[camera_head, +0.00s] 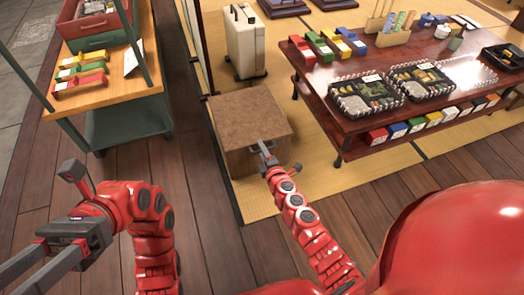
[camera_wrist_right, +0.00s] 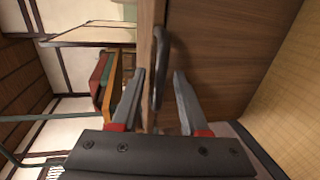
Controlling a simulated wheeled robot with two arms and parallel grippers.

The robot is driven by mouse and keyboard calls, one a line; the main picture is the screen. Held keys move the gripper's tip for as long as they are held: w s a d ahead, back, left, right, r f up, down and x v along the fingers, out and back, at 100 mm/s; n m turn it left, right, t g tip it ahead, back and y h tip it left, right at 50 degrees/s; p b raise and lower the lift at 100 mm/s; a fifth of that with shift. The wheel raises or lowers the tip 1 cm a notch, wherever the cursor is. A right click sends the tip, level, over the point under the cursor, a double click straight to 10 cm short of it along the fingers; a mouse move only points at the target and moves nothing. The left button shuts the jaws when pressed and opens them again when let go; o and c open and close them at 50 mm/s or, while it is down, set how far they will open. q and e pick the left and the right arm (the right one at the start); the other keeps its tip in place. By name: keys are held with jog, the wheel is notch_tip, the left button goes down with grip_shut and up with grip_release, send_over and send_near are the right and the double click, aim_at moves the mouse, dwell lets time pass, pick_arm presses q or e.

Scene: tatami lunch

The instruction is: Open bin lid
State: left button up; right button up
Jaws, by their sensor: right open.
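The bin (camera_head: 237,159) is a square wooden box with a flat brown lid (camera_head: 248,112) that lies closed on top. A dark curved handle (camera_wrist_right: 162,45) shows on the bin's wooden surface in the right wrist view. My right gripper (camera_head: 262,147) is at the bin's front side, below the lid's edge. In the right wrist view its fingers (camera_wrist_right: 160,88) are apart, with the lower end of the handle between them; I cannot tell whether they touch it. My left gripper (camera_head: 22,268) is apart from the bin at the lower left, with its fingers spread and empty.
A dark red table (camera_head: 310,88) with bento trays (camera_head: 365,95) and colored boxes stands right of the bin. A white suitcase (camera_head: 243,42) stands behind it. A green cart (camera_head: 125,118) with a wooden top is at the left. Wooden floor (camera_head: 195,200) is clear between my arms.

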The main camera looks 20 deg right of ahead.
grip_shut()
